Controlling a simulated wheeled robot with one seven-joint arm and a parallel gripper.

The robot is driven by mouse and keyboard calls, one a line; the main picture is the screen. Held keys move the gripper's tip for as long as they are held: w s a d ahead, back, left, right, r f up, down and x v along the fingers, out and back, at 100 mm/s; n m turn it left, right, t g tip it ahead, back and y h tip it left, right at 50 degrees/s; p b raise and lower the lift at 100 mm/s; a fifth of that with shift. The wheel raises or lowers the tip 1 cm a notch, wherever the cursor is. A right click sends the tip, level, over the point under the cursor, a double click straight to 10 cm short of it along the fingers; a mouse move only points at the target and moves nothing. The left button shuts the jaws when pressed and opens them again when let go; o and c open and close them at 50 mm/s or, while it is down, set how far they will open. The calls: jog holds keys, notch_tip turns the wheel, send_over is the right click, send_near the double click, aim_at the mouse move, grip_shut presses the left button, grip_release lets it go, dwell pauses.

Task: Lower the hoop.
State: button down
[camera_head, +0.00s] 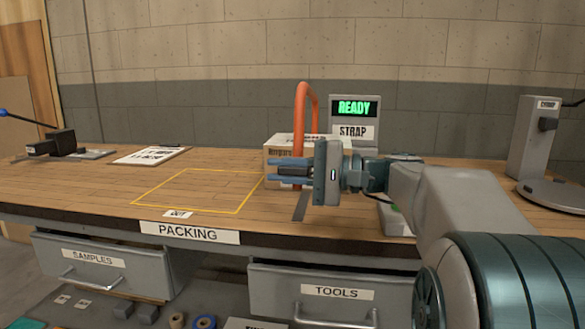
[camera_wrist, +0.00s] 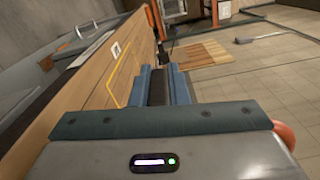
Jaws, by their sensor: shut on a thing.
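The orange hoop (camera_head: 301,100) stands upright as an arch by the strap machine (camera_head: 354,118), whose screen reads READY. Its near leg comes down in front of a cardboard box (camera_head: 280,152). My gripper (camera_head: 280,174) reaches in from the right at the foot of that leg. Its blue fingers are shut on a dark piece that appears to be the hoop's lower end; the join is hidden. In the wrist view the dark piece (camera_wrist: 158,86) lies between the fingers, and an orange curve of the hoop (camera_wrist: 286,134) shows at the right edge.
A yellow outlined square (camera_head: 195,192) on the packing table is empty. A clipboard (camera_head: 150,156) and a dark device (camera_head: 52,144) lie at the left. A grey stand (camera_head: 535,140) is at the right. Drawers (camera_head: 105,268) are below the table's front edge.

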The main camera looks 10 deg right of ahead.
jog(key=shift+s+f+b, duration=0.15)
jog(key=shift+f+b, duration=0.35)
jog(key=shift+f, duration=0.4)
jog(key=c, duration=1.4)
grip_release()
jog(key=p+v, duration=0.4)
jog(key=v, duration=0.9)
jog(key=shift+s+d, duration=0.2)
jog(key=shift+d, duration=0.15)
